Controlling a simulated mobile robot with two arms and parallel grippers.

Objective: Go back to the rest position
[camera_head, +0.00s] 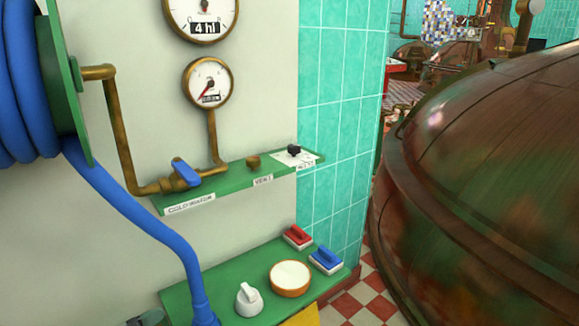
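Neither of my grippers can be made out in the head view. A small dark shape (148,318) shows at the bottom edge, left of the lower green shelf (225,275). It is cut off and I cannot tell what it is. The task names no object.
A large copper kettle (490,180) fills the right side. A blue hose (140,215) hangs from the reel at left. Two gauges (208,83) are on the wall.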

